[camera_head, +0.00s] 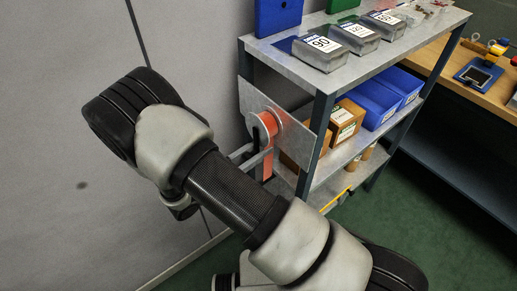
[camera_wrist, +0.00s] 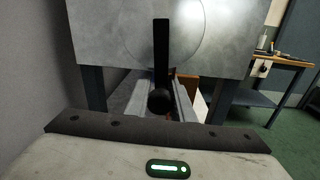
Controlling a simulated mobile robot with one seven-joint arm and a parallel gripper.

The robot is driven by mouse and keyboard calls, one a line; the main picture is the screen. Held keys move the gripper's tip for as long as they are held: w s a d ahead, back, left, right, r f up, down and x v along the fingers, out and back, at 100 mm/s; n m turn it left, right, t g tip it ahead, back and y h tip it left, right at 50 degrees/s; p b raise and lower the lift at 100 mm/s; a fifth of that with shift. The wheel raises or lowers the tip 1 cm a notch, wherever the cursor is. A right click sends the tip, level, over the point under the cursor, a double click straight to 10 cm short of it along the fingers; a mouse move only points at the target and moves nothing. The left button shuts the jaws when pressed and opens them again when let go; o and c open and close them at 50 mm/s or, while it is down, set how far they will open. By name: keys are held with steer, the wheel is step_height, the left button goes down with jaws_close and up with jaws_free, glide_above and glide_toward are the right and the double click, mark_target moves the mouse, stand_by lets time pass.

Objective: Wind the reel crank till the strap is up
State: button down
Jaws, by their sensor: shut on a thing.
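The reel (camera_head: 266,124) is mounted on a grey plate at the left end of the shelf unit in the head view. Its orange strap (camera_head: 268,168) hangs down below it. The black crank arm (camera_head: 257,138) is on the reel's near side. In the wrist view the crank arm (camera_wrist: 161,50) points down from the pale reel disc (camera_wrist: 190,30) to a round dark knob (camera_wrist: 160,101). My gripper (camera_wrist: 160,98) has its two fingers on either side of the knob and is shut on it. In the head view my arm partly hides the gripper (camera_head: 256,157). The strap's lower end is unclear.
The shelf unit (camera_head: 300,66) holds labelled grey blocks (camera_head: 319,53) on top, with blue bins (camera_head: 376,102) and brown boxes (camera_head: 344,119) below. A wooden bench (camera_head: 431,60) stands at the right. A grey wall (camera_head: 60,150) is close on the left. Green floor is clear at lower right.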

steer(key=shift+w+f, duration=0.1)
steer(key=m+b, duration=0.1)
steer(key=w+a+m+b, duration=0.1)
steer(key=shift+w+m+b, duration=0.1)
steer(key=shift+m+b, duration=0.2)
steer(key=w+a+r+m+b, duration=0.1)
steer(key=r+m+b, duration=0.1)
steer(key=m, duration=0.3)
steer(key=w+a+r+m+b, duration=0.1)
steer(key=w+r+m+b, duration=0.1)
steer(key=m+b, duration=0.2)
steer(key=w+a+r+m+h+b, duration=0.1)
steer(key=w+r+m+b, duration=0.1)
steer(key=m, duration=0.4)
steer(key=shift+w+a+r+m+b, duration=0.15)
steer(key=shift+a+r+m+b, duration=0.25)
steer(key=shift+b, duration=0.65)
steer(key=r+m+b, duration=0.1)
steer(key=m, duration=0.1)
steer(key=shift+d+r+m+b, duration=0.1)
steer(key=shift+r+m+b, duration=0.25)
steer(key=shift+r+m, duration=0.05)
steer(key=shift+s+d+r+m+g+b, duration=0.15)
steer(key=shift+r+m+g+b, duration=0.1)
steer(key=shift+r+m+b, duration=0.55)
steer(key=shift+s+d+r+m+g+b, duration=0.15)
steer(key=shift+r+m+g+b, duration=0.2)
steer(key=shift+m, duration=0.75)
steer(key=shift+r, duration=0.2)
